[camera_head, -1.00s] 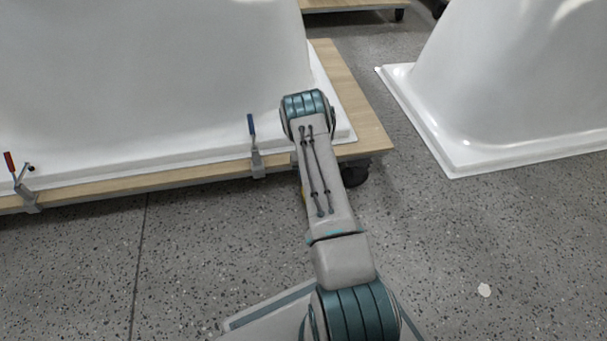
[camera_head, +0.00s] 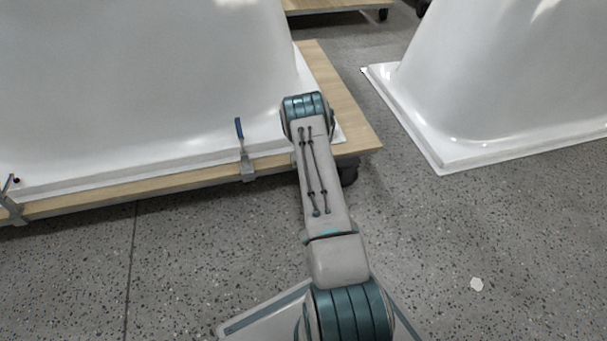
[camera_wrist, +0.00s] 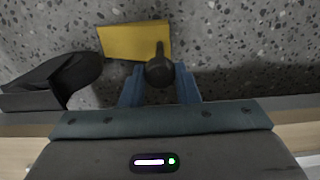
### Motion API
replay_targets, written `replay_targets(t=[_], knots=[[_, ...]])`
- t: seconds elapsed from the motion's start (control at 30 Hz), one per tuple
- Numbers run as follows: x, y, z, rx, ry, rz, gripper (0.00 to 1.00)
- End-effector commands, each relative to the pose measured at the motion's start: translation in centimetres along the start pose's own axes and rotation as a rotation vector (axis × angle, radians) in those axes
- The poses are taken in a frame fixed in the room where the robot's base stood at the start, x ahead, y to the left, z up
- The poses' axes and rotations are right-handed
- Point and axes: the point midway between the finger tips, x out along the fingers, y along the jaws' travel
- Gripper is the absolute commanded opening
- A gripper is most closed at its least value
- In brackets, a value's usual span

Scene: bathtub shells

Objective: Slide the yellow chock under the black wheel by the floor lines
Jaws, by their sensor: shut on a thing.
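The yellow chock (camera_wrist: 132,41) lies flat on the speckled floor in the wrist view, with a dark knobbed handle (camera_wrist: 159,69) on its near side. My gripper (camera_wrist: 160,84) has its blue fingers either side of this handle and is shut on it. In the head view the wheel (camera_head: 348,174) shows partly, under the corner of the wooden platform. My forearm hides the chock and my gripper there.
The wooden platform (camera_head: 341,100) carries a white tub shell (camera_head: 150,80); a blue-handled clamp (camera_head: 245,158) sits on its front edge. Another white shell (camera_head: 500,90) stands at the right. A dark floor line (camera_head: 130,270) runs at the left.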

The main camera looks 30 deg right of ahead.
Motion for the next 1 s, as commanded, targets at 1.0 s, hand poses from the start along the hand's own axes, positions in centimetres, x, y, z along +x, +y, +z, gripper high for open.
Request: replay_targets(t=[1.0], knots=[[-0.1, 3.1, 0.0, 0.001, 0.001, 0.001, 0.02]])
